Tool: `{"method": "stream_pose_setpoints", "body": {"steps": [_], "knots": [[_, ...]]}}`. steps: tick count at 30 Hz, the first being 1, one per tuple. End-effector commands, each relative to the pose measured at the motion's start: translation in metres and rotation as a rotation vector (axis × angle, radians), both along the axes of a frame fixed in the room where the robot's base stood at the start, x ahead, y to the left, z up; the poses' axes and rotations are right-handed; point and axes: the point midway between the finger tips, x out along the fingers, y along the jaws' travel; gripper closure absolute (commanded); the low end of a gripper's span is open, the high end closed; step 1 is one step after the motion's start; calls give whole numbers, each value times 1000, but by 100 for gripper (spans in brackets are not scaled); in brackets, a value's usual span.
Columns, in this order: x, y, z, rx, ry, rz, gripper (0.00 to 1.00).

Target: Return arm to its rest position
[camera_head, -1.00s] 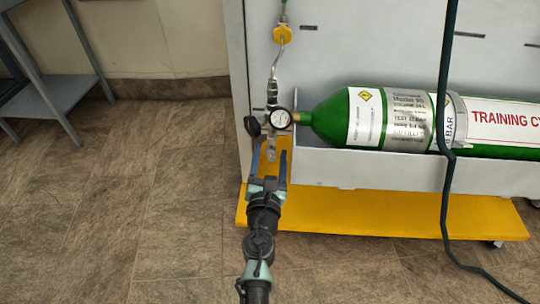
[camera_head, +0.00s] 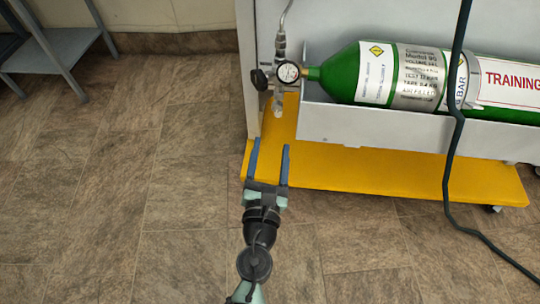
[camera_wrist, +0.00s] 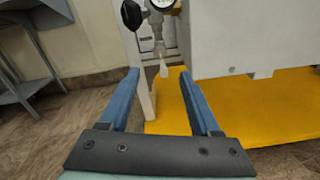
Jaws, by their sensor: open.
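My gripper (camera_head: 268,162) is open and empty in the head view, its two fingers apart over the near left corner of the yellow base. In the wrist view my gripper (camera_wrist: 160,85) also shows nothing between its fingers. A gauge (camera_head: 288,73) with a black knob (camera_head: 260,79) sits beyond the fingertips, at the neck of a green cylinder (camera_head: 342,75). The gauge is cut by the top edge in the wrist view (camera_wrist: 162,3). A small pale fitting (camera_wrist: 163,70) hangs below it, apart from the fingers.
The yellow base (camera_head: 400,188) carries a grey trolley with a tray wall (camera_head: 400,130) under the cylinder. A dark hose (camera_head: 449,185) hangs across the front to the floor. A grey shelf stand (camera_head: 55,50) stands at the far left. The floor (camera_head: 130,180) between is clear.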

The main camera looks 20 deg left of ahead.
Motion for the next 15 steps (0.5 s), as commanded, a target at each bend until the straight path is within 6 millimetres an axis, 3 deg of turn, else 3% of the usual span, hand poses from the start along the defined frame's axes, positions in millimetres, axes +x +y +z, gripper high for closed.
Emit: {"method": "stream_pose_setpoints", "body": {"steps": [6, 15], "knots": [[-13, -4, 0, -1, 0, 0, 36], [-14, -4, 0, 0, 0, 0, 36]]}}
